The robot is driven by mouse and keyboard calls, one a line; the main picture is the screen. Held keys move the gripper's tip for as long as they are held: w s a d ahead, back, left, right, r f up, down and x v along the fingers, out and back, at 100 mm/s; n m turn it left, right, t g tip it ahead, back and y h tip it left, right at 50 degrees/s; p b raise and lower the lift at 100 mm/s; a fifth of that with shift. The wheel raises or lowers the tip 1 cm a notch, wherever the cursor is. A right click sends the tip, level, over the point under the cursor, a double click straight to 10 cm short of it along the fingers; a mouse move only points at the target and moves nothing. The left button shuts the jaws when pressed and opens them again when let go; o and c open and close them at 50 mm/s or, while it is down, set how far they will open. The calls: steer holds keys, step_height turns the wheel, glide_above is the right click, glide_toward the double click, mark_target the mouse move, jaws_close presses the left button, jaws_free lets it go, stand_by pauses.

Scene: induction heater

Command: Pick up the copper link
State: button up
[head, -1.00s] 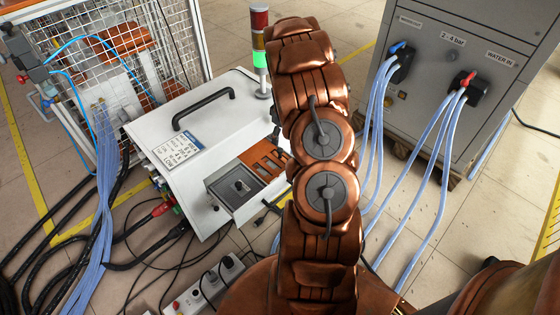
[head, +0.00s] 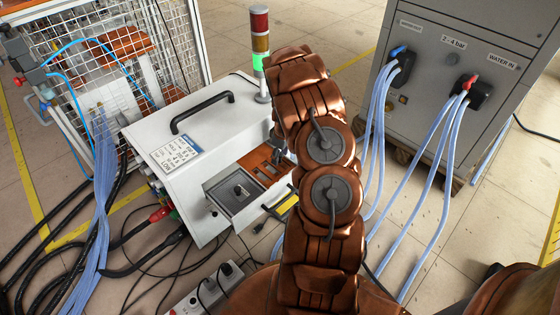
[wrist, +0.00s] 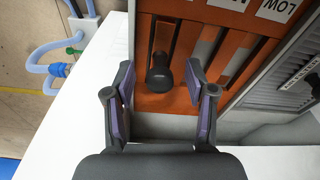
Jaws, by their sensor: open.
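The copper-coloured panel (wrist: 183,100) has long dark slots, and a black round-ended knob (wrist: 160,75) stands on it in the wrist view. I cannot make out the copper link's edges apart from the panel. My gripper (wrist: 160,84) is open, with one finger on each side of the knob and visible gaps to both. Nothing is held. In the head view the copper panel (head: 263,163) sits in the right side of the white cabinet (head: 205,137). My gripper is mostly hidden behind my arm there.
A grey tray with a black knob (head: 238,190) juts from the cabinet beside the panel. A black handle (head: 202,112) and a signal tower (head: 260,45) stand above it. Cables and a power strip (head: 203,292) lie in front. A grey water unit (head: 445,85) stands right.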

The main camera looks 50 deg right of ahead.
steer(key=shift+c, duration=0.5)
jaws_close()
steer(key=shift+r, duration=0.1)
step_height(320, 180, up, 15)
steer(key=p, duration=0.3)
stand_by(1.0)
